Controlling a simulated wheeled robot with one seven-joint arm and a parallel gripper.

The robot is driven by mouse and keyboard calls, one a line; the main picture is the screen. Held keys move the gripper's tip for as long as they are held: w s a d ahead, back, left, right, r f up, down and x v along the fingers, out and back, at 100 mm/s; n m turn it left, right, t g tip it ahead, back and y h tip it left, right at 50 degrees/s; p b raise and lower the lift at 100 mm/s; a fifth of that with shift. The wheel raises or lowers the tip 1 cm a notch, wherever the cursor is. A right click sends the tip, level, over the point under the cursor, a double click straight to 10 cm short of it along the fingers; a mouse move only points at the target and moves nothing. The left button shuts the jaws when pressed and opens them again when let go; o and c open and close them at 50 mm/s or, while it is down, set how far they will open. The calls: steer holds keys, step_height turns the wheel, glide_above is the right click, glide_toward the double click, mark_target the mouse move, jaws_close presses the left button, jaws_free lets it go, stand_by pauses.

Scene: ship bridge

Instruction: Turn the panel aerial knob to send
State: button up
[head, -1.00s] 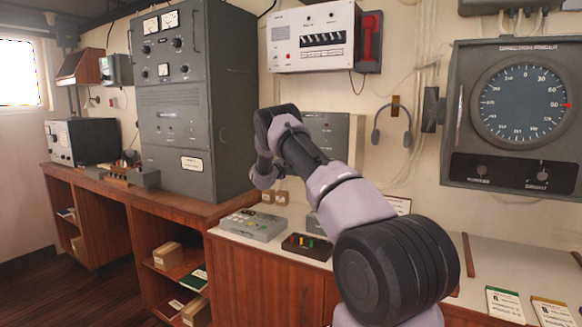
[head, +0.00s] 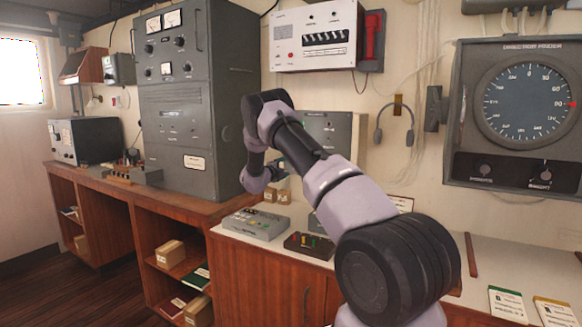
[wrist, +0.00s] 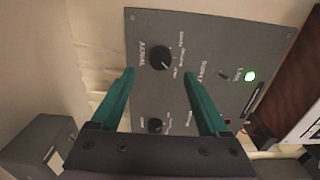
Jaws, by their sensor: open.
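The grey panel (wrist: 225,50) fills the middle of the wrist view, seen tilted. Its black aerial knob (wrist: 161,57) has a pale pointer line and printed position labels beside it, too blurred to read surely. My gripper (wrist: 160,74) is open, its two teal fingers spread either side of the knob's line. The knob shows in the gap, just beyond the fingertips, and nothing is held. In the head view the panel (head: 338,128) is on the wall behind my arm, which hides its left part. My gripper is mostly hidden there.
The wrist view shows a second black knob (wrist: 155,125) between the fingers, a small switch (wrist: 222,74) and a lit green lamp (wrist: 249,76). In the head view, a grey keypad box (head: 257,224) and a small black box (head: 309,246) stand on the counter below.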

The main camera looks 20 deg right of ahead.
steer(key=shift+v, duration=2.1)
steer(key=s+a+r+n+t+y, duration=0.1)
steer(key=s+a+r+n+y, duration=0.3)
steer(key=r, duration=0.4)
steer(key=s+a+r+n+y, duration=0.35)
steer(key=s+r, duration=0.25)
steer(key=r, duration=0.2)
steer(key=s+a+r+n+t+y, duration=0.1)
steer(key=s+a+r+n+y, duration=0.1)
steer(key=s+r+n+y, duration=0.45)
steer(key=s+a+f+n+g, duration=0.1)
steer(key=s+a+n+g, duration=0.1)
steer(key=s, duration=1)
steer(key=s+a+n+g+y, duration=0.1)
steer(key=s+n, duration=0.4)
steer(key=s, duration=0.8)
steer(key=s+a+f+n+g+y, duration=0.1)
steer(key=s+a+n+g, duration=0.2)
steer(key=s, duration=1)
steer(key=shift+s+a+f+n, duration=0.25)
steer(key=shift+a+f+n, duration=0.05)
steer(key=shift+a+f, duration=0.1)
